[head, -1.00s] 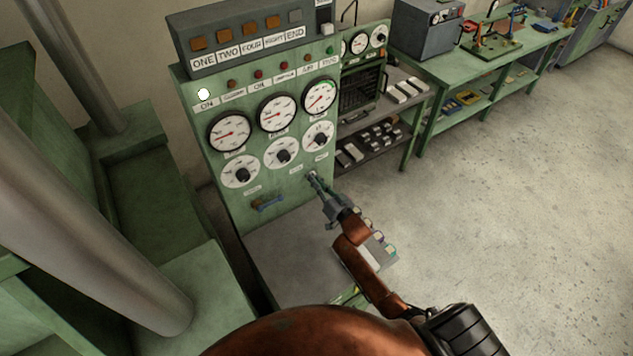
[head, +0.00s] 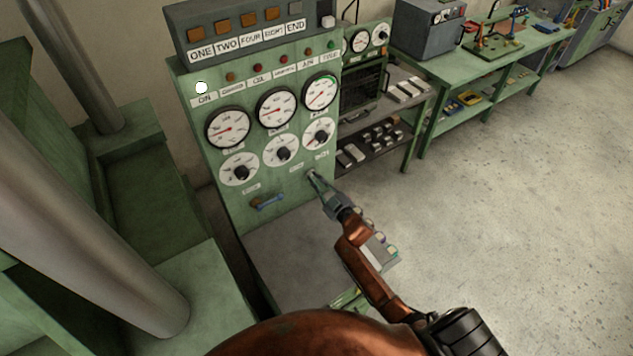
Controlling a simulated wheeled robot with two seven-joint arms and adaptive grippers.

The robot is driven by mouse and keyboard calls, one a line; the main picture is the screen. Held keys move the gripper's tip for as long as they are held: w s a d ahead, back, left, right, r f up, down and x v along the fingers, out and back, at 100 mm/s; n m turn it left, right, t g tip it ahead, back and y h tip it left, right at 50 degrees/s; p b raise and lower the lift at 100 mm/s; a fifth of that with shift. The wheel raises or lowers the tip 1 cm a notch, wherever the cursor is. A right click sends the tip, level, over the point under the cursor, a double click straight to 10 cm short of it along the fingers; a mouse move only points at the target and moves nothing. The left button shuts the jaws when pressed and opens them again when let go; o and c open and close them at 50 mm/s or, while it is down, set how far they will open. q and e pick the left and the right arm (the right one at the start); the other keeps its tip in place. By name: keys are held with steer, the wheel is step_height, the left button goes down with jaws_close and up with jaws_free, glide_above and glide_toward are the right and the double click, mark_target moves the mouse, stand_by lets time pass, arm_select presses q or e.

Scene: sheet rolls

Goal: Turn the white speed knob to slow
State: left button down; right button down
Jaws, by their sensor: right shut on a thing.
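The green control panel (head: 222,205) stands left of the middle in the head view. My right gripper (head: 312,176) reaches up to its lower right face, below the row of white dials with black knobs. It is shut on a small pale knob at the panel face, which I take to be the white speed knob. The fingers cover most of this knob, so its pointer and setting cannot be read. My left gripper is not in view.
Three round gauges (head: 276,108) are above the dials. A grey ledge (head: 290,250) juts out below. A shelf unit (head: 375,150) stands right of the panel; the floor farther right is clear.

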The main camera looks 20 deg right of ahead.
steer(key=shift+f+n+b, duration=0.1)
steer(key=shift+n+b, duration=0.2)
steer(key=shift+n, duration=0.6)
steer(key=c, duration=2)
jaws_free()
steer(key=shift+c, duration=0.2)
steer(key=s+d, duration=0.1)
steer(key=s, duration=1.1)
steer(key=shift+d, duration=0.35)
